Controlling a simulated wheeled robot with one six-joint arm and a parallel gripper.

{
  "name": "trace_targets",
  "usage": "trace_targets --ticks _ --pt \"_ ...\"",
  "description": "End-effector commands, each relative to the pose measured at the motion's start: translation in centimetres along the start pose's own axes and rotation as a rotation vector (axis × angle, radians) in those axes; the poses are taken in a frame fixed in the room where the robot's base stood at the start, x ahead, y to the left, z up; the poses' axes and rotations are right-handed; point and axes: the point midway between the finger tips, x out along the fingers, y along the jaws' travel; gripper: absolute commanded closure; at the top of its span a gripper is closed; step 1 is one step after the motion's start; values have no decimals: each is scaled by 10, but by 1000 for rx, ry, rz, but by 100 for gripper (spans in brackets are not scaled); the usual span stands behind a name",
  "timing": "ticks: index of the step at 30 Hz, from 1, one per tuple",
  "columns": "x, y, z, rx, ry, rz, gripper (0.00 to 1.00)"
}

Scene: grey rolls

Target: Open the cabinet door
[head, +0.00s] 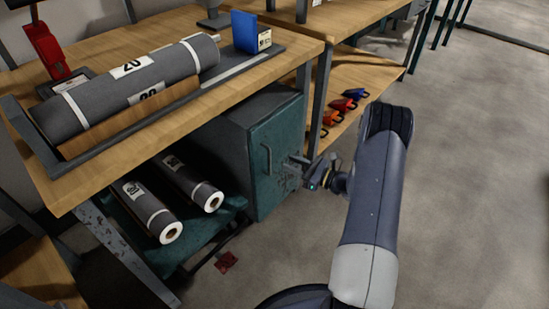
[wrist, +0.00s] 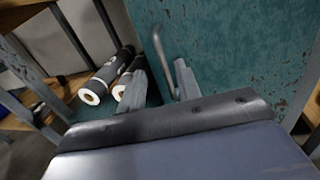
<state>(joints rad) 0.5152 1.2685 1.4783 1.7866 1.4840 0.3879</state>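The cabinet (head: 232,125) is a worn teal and grey metal box under the workbench. Its teal door (head: 283,140) faces my arm and looks shut. A grey bar handle (head: 267,160) stands upright on the door's left side. My gripper (head: 303,164) is in front of the door, to the right of the handle in the head view. In the wrist view, the two fingers of my gripper (wrist: 161,72) are apart with nothing held. The handle (wrist: 160,45) shows just beyond and between the fingertips there. Whether a finger touches it I cannot tell.
Grey rolls (head: 150,210) lie on a low teal rack left of the cabinet. The wooden workbench (head: 290,42) overhangs the cabinet and carries another large roll (head: 130,90). A table leg (head: 303,90) stands by the cabinet's right side. The concrete floor (head: 460,180) at right is clear.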

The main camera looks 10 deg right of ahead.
Motion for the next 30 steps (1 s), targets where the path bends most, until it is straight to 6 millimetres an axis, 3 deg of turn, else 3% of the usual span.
trace_targets --ticks 6,12,24,30 --pt "44 1 -2 -2 2 5 68" --pt "70 1 -2 -2 2 3 68" --pt "78 1 0 -1 2 1 68" --pt "78 1 0 -1 2 1 83"
